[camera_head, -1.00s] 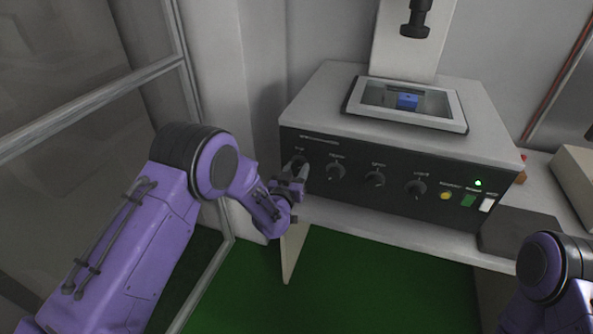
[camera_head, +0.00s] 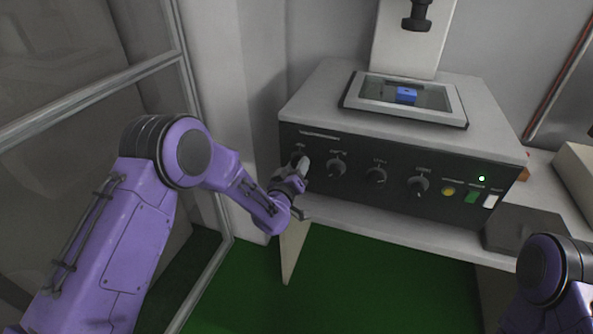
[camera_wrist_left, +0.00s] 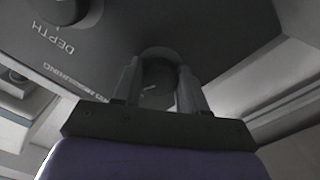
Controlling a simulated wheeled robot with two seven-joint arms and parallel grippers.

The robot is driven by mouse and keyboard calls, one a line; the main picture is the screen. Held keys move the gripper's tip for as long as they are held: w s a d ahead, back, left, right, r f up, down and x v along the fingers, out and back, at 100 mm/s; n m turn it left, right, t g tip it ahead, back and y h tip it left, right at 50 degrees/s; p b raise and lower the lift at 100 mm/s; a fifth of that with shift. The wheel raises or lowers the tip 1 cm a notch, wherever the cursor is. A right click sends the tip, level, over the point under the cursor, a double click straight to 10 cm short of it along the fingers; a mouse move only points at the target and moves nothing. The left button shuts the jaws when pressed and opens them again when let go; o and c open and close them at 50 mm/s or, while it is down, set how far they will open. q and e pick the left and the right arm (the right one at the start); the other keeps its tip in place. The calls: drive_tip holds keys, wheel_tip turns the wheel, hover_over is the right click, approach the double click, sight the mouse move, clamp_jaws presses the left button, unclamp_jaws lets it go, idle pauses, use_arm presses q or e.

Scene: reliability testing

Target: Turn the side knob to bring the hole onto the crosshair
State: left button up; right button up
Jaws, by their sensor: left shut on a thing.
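The grey and black machine (camera_head: 455,120) stands on a bench, with a row of knobs on its dark front panel. My left gripper (camera_head: 301,166) is at the leftmost knob of the row. In the left wrist view its two fingers (camera_wrist_left: 158,88) are shut on that dark round knob (camera_wrist_left: 158,74), one on each side. A blue block (camera_head: 406,95) with a small hole sits in the framed window on top of the machine. The crosshair cannot be made out. My right gripper is out of view; only part of its arm shows at the lower right.
Other knobs (camera_head: 376,177) stand to the right along the panel. Beyond them are yellow, green and white buttons (camera_head: 471,197) and a lit green lamp. A black column fitting (camera_head: 416,22) hangs above the window. A glass partition frame (camera_head: 90,95) stands at the left.

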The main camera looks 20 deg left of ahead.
use_arm(q)
drive_tip(key=n+b, duration=0.2)
drive_tip(key=n, duration=0.3)
drive_tip(key=shift+d+n, duration=0.1)
drive_tip(key=shift+n, duration=0.3)
drive_tip(key=shift+b, duration=0.3)
drive_tip(key=o, duration=1.1)
drive_tip(key=shift+c, duration=0.2)
drive_tip(key=shift+s, duration=0.1)
drive_tip(key=s+b, duration=0.2)
drive_tip(key=s, duration=0.8)
drive_tip(key=shift+s, duration=0.2)
